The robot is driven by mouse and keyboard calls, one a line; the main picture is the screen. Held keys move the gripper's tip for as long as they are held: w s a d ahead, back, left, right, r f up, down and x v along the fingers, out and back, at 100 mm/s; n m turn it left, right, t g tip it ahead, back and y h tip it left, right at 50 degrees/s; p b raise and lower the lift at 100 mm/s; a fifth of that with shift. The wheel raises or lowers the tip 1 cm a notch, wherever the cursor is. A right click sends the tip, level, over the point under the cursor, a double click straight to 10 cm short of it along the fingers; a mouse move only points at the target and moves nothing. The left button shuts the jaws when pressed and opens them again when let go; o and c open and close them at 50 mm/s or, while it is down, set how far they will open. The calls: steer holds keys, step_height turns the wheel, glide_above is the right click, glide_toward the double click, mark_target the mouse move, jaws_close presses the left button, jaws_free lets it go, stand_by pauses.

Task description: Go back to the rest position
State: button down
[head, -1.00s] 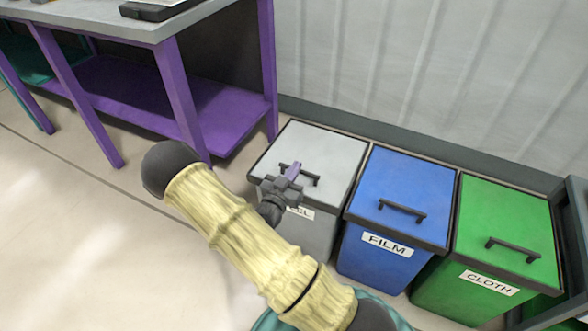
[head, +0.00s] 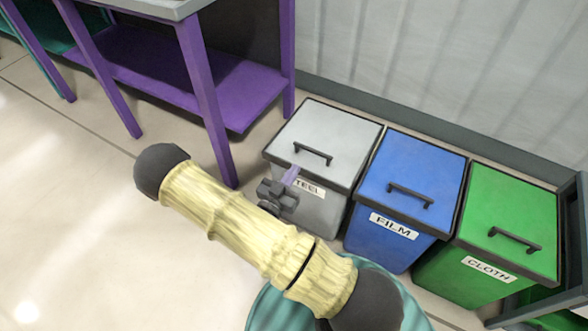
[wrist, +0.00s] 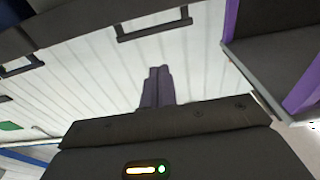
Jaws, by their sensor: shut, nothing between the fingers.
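A blue FILM bin (head: 412,185) and a green CLOTH bin (head: 510,220) stand to the right, lids closed. A table with purple legs (head: 207,105) and a purple lower shelf stands at the left. A corrugated wall (head: 450,70) is behind. Floor at the lower left is clear.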

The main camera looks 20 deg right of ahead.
stand_by(0.3)
steer(key=a+r+n+g+y+p, duration=0.3)
steer(key=a+r+g+y, duration=0.35)
steer(key=y, duration=0.65)
steer(key=s+d+r+n+g+y+p, duration=0.1)
steer(key=s+d+r+n+g, duration=0.15)
steer(key=s+r, duration=0.35)
steer(key=s+d+r+n+g, duration=0.1)
steer(key=s+d+r+n, duration=0.1)
steer(key=s+r+n, duration=0.3)
step_height(320, 180, up, 39)
steer(key=p, duration=3.8)
steer(key=shift+s+m, duration=0.4)
steer(key=shift+m, duration=0.05)
